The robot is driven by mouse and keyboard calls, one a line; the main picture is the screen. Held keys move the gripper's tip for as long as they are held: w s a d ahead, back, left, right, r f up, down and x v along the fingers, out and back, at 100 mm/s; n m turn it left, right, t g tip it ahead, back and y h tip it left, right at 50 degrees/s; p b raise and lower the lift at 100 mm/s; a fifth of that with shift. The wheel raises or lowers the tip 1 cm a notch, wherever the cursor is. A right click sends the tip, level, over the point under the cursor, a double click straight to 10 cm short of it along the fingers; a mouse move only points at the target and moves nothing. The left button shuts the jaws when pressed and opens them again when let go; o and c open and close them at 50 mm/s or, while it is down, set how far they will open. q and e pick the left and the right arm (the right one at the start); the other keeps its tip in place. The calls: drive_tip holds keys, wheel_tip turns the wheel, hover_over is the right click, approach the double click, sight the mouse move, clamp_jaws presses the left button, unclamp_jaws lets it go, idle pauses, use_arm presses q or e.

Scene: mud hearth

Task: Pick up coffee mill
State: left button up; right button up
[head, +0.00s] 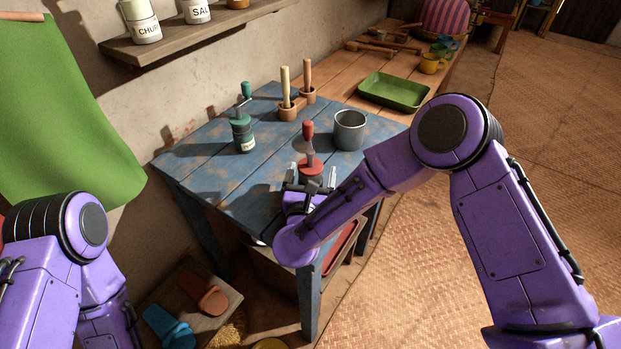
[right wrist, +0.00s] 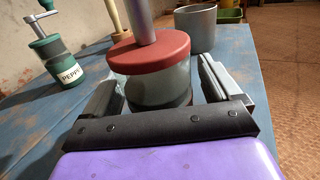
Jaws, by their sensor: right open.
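The coffee mill (head: 312,166) has a red lid, a crank with a red knob and a greyish body; it stands upright near the front of the blue table. In the right wrist view the mill (right wrist: 150,58) is between the two fingers of my right gripper (right wrist: 158,88). The right gripper (head: 313,178) is open, with one finger on each side of the mill's body and gaps showing. The mill's label and lower body are hidden. My left arm shows at the lower left, but its gripper is out of view.
A green pepper mill (head: 242,132) stands to the left on the blue table (head: 208,158). A grey metal mug (head: 349,130) stands close behind the coffee mill, to its right. Two wooden mortars with pestles (head: 287,110) are farther back. A green tray (head: 393,92) lies on the wooden table beyond.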

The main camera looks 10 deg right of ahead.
drive_tip(key=c, duration=1.1)
drive_tip(key=shift+c, duration=0.2)
